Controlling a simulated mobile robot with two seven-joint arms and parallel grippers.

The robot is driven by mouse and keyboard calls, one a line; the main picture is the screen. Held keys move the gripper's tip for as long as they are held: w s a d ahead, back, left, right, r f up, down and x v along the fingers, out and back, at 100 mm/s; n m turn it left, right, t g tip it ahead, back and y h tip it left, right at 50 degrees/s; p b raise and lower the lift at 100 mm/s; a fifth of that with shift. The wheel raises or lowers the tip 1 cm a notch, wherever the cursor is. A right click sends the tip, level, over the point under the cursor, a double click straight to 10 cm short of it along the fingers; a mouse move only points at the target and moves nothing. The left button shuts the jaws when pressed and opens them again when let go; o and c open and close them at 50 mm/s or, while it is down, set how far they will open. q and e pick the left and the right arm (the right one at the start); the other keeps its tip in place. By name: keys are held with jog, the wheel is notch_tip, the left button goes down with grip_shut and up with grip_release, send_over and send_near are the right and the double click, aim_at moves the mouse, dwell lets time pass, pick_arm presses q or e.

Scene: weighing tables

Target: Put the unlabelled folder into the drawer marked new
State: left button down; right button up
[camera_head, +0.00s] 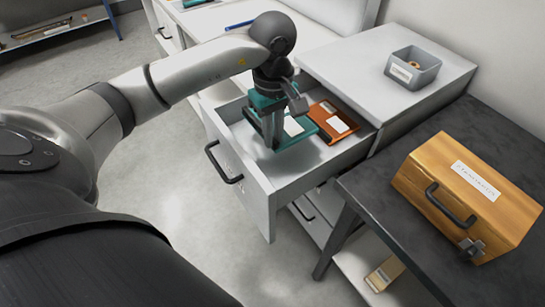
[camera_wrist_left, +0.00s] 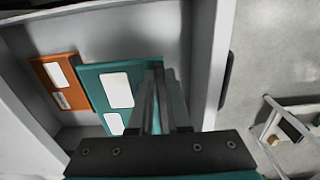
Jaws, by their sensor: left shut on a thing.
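My left gripper (camera_head: 272,138) reaches down into an open white drawer (camera_head: 262,185). Its fingers are shut on the near edge of a teal folder (camera_head: 300,139). In the left wrist view the teal folder (camera_wrist_left: 91,78) lies low in the drawer, with a large and a smaller white patch on its cover. An orange folder (camera_head: 347,131) lies beside it, also with white patches; it shows at the left of the wrist view (camera_wrist_left: 42,68). I cannot read any writing on the folders or the drawer front. The fingers hide part of the teal folder. My right gripper is not in view.
A grey bin (camera_head: 428,75) with a label stands on the white cabinet top (camera_head: 345,65). A wooden box (camera_head: 425,180) with a dark handle stands on the dark table (camera_head: 385,215) at right. The drawer's black handle (camera_head: 225,165) juts out over clear floor.

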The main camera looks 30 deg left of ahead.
pick_arm(q)
notch_tip(320, 180, down, 8)
jog(key=shift+f+b, duration=0.25)
jog(key=shift+b, duration=0.35)
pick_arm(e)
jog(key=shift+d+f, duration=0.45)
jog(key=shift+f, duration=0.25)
pick_arm(q)
jog(key=shift+f, duration=0.1)
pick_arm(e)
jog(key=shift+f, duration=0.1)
pick_arm(q)
jog(key=c, duration=0.9)
grip_release()
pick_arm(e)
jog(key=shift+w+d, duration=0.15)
